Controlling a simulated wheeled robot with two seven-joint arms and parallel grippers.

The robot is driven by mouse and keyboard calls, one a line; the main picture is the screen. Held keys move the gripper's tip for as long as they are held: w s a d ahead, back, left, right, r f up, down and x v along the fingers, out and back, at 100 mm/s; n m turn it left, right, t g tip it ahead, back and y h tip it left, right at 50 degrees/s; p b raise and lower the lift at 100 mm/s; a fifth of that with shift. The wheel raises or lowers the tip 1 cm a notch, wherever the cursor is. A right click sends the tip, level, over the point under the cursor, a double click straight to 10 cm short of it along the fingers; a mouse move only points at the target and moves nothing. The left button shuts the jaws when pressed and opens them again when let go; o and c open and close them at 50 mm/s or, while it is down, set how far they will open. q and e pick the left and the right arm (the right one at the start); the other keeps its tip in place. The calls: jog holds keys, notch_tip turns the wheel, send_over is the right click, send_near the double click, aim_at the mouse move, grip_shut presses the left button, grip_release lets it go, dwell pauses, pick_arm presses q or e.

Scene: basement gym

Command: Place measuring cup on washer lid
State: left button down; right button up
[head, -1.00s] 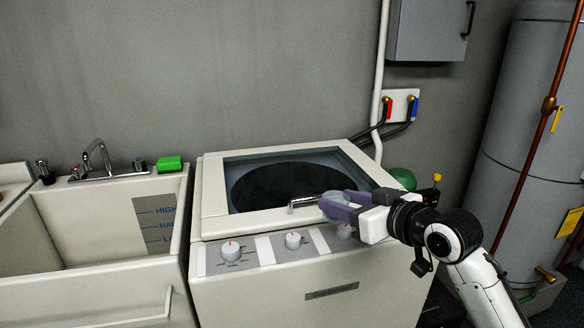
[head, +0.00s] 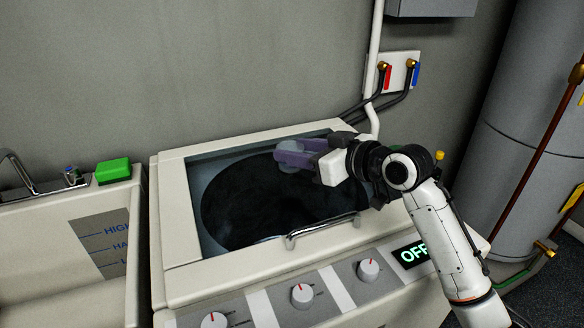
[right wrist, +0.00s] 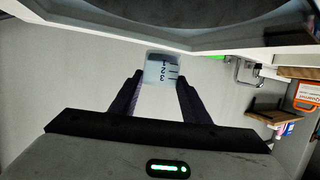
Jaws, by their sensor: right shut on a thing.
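My right gripper (head: 293,154) is shut on a small translucent measuring cup (head: 289,163), held above the washer lid. The cup also shows in the right wrist view (right wrist: 162,70), between the tips of the purple fingers, with the marks 1, 2, 3 on its side. The washer lid (head: 174,215) is closed, with a cream frame around a dark window and a metal handle (head: 320,228) at its front edge. Whether the cup touches the window cannot be told. My left gripper is not in view.
The washer's front panel has several knobs (head: 303,294) and an OFF display (head: 409,254). A sink (head: 60,262) with a green sponge (head: 113,171) stands to the left. Hoses and a pipe run up the wall behind. A grey tank (head: 520,130) stands at the right.

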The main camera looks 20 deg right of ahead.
aim_at(297, 171)
jog(key=shift+f, duration=2.7)
jog(key=o, duration=1.1)
jog(key=shift+r, duration=0.1)
jog(key=b+v, duration=0.1)
jog(key=v, duration=1.1)
